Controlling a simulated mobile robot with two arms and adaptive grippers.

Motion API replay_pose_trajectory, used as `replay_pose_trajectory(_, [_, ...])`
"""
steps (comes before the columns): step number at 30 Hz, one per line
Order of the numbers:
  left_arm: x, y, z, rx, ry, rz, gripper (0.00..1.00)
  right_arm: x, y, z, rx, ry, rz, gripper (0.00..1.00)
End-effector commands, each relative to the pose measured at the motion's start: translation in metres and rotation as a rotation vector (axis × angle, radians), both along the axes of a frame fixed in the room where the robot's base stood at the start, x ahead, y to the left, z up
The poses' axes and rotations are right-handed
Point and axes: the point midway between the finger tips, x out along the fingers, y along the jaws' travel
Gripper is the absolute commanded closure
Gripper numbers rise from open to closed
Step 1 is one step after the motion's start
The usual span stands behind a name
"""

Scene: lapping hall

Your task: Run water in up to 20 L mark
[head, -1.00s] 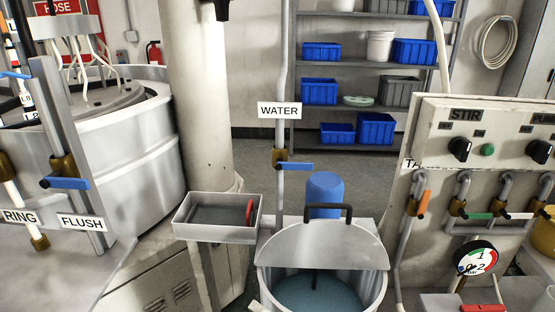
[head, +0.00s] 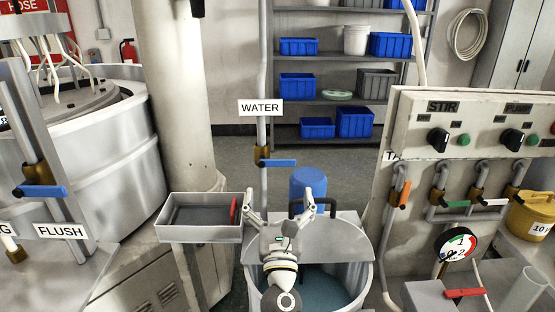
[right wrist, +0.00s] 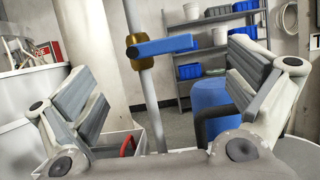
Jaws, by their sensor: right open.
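The water pipe carries a WATER label (head: 261,107) and a brass valve with a blue lever (head: 277,163), which points right, across the pipe. The lever also shows in the right wrist view (right wrist: 165,46), ahead of and above the fingertips. Below stands a round grey tank (head: 365,268) with a half lid (head: 345,232) and bluish liquid inside; no litre marks can be read. My right gripper (head: 280,203) is open and empty, over the tank and below the valve. In the right wrist view its fingers (right wrist: 165,90) stand wide apart, touching nothing. My left gripper is out of view.
A grey tray (head: 200,232) with a red-handled item stands left of the tank. A blue cylinder (head: 308,182) stands behind the lid handle. A control panel (head: 480,125) with valves is at right. A FLUSH valve (head: 40,191) is at left.

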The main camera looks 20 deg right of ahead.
Motion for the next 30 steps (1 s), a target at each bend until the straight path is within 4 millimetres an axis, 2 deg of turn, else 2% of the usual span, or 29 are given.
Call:
replay_pose_trajectory(9, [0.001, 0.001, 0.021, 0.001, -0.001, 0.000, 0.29, 0.047, -0.014, 0.026, -0.006, -0.002, -0.002, 0.00])
replay_pose_trajectory(16, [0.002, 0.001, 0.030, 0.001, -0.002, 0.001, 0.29, 0.079, -0.023, 0.037, -0.007, -0.001, -0.001, 0.00])
replay_pose_trajectory(21, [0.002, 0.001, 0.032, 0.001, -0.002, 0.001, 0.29, 0.090, -0.026, 0.041, -0.006, -0.001, -0.001, 0.00])
replay_pose_trajectory(30, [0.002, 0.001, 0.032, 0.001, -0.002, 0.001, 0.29, 0.092, -0.027, 0.041, -0.006, 0.000, 0.000, 0.00])
